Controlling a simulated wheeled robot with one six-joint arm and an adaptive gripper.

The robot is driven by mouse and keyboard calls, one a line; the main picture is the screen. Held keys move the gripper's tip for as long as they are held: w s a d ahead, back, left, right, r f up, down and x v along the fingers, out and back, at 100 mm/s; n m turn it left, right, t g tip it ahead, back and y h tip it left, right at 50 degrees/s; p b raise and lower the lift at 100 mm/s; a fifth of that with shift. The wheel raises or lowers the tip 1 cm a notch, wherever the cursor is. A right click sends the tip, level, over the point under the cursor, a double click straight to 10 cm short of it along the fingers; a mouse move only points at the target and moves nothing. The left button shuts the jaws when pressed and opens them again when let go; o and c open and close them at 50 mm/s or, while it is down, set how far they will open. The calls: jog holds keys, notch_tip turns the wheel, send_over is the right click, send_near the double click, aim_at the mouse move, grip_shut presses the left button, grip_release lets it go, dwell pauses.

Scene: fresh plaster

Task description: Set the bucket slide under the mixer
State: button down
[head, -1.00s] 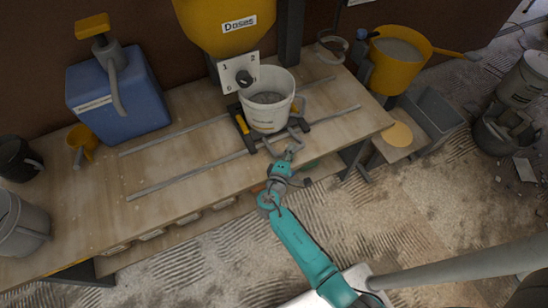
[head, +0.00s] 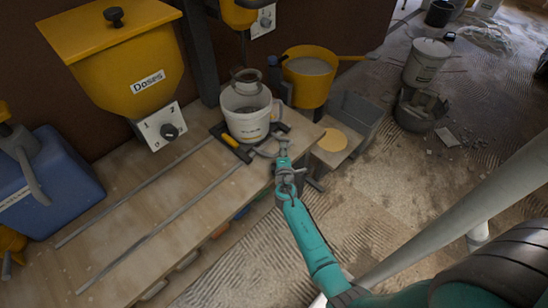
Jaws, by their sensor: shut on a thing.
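The bucket slide (head: 232,142) is a dark frame with yellow parts at the right end of two grey rails on the bench. A white bucket (head: 250,124) stands upright on it. The yellow mixer (head: 238,14) is above and behind the bucket, and its grey lower ring (head: 245,75) overlaps the bucket's mouth in the picture. I cannot tell the exact alignment or the gap between them. My gripper (head: 283,160) is shut on the slide's grey front handle (head: 268,147); the arm partly hides the grip.
The yellow dosing hopper (head: 118,62) hangs over the bench (head: 110,240), left of the slide. A blue can (head: 55,190) stands at far left. A yellow tub (head: 306,82) and a grey bin (head: 358,112) are to the right. The rails left of the slide are clear.

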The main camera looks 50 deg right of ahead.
jog(key=shift+d, duration=0.7)
jog(key=c, duration=1.1)
grip_release()
jog(key=shift+d, duration=0.2)
jog(key=shift+a, duration=0.1)
jog(key=shift+s+a, duration=0.25)
jog(key=shift+a, duration=0.1)
jog(key=v, duration=1.1)
jog(key=shift+s, duration=0.1)
